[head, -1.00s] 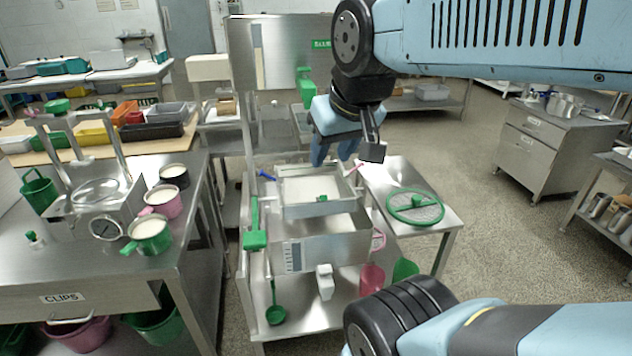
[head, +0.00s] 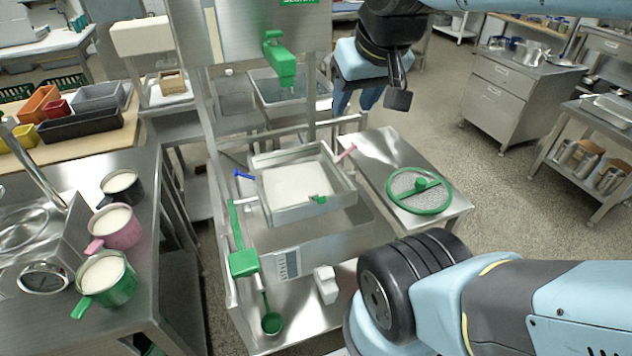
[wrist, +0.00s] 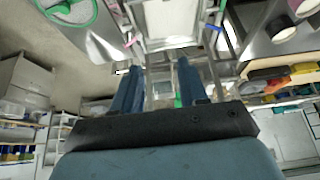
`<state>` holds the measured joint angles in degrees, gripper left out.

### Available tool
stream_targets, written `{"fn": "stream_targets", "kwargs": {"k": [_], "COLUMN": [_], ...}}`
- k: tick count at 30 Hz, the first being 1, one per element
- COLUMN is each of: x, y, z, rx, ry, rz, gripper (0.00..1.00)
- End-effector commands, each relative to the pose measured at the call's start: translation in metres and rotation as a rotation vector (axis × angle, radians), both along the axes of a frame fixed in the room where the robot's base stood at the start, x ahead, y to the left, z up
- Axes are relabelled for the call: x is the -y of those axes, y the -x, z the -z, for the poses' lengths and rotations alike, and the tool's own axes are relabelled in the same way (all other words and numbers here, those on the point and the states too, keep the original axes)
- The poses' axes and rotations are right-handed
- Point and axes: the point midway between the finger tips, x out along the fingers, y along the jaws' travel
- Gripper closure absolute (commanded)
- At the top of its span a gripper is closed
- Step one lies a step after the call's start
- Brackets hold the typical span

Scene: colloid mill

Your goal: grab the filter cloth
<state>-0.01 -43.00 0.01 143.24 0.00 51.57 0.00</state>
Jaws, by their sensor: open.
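A square steel frame tray (head: 255,190) stands on the steel mill stand in the head view, with a flat white surface (head: 296,184) inside. I cannot tell whether this white surface is the filter cloth or a liquid. A small green piece (head: 318,198) is at its near edge. The tray and white surface also show at the top of the wrist view (wrist: 172,18). My gripper (head: 357,100) is in the air at the upper right of the tray in the head view, fingers pointing down. In the wrist view its fingers (wrist: 157,72) are apart with nothing between them.
A green ring with mesh (head: 420,188) lies on a small steel side table (head: 380,150) to the right. A steel upright with a green fitting (head: 280,62) rises behind the tray. Cups of white liquid (head: 118,222) stand on the left bench.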

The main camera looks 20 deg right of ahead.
Motion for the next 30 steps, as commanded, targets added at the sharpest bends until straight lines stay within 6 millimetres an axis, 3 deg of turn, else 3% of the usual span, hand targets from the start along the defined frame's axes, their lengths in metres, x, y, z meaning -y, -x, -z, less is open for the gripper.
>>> {"fn": "stream_targets", "kwargs": {"k": [7,9,13,23,30], "x": [0.0,0.014,0.017,0.016,0.014], "y": [-0.012,-0.022,-0.045,-0.104,-0.142], "z": [0.004,0.009,0.022,0.068,0.113], "rx": [-0.037,-0.068,-0.14,-0.33,-0.469], "ry": [0.019,0.036,0.075,0.175,0.239], "rz": [-0.029,-0.057,-0.119,-0.302,-0.445], "gripper": [0.33,0.27,0.15,0.15,0.15]}}
